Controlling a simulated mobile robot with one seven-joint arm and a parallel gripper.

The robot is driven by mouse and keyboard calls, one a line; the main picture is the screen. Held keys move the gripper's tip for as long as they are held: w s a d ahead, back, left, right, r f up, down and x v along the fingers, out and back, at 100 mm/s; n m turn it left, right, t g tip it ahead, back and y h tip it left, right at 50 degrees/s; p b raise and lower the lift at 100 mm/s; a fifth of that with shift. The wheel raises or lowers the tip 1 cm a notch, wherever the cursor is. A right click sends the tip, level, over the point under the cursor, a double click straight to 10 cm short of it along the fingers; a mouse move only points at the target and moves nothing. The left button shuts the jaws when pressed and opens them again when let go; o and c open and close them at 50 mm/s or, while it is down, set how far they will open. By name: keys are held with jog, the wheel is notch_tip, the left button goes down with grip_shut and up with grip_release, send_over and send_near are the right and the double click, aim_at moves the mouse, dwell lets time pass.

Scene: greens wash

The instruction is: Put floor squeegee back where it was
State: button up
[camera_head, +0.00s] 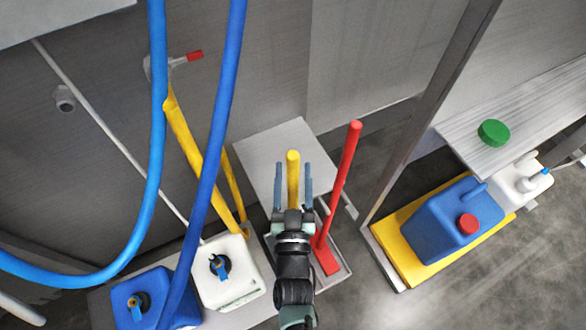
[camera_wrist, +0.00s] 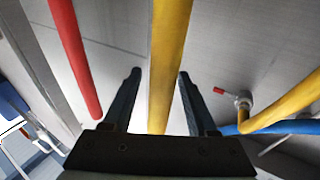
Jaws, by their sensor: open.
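A yellow handle (camera_head: 293,170) stands upright between the two fingers of my gripper (camera_head: 293,176). In the wrist view the yellow handle (camera_wrist: 168,60) runs up between the open fingertips (camera_wrist: 160,74), with a gap visible on the left side. Its lower end is hidden behind my gripper and wrist, so its head does not show. A red-handled tool (camera_head: 344,175) stands tilted to the right, its red foot (camera_head: 327,261) in a grey rack (camera_head: 343,272). The red handle (camera_wrist: 75,55) also shows in the wrist view. I cannot tell from the shapes which one is the floor squeegee.
Blue hoses (camera_head: 208,150) and a yellow pipe (camera_head: 192,150) hang at the left. A blue canister (camera_head: 125,300) and a white canister (camera_head: 228,288) stand left of the rack. At right are a post (camera_head: 430,100), a shelf (camera_head: 500,112) and a blue jug (camera_head: 435,225) on a yellow base.

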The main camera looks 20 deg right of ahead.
jog(key=v, duration=1.1)
jog(key=shift+s+a+f, duration=0.1)
jog(key=shift+s, duration=0.05)
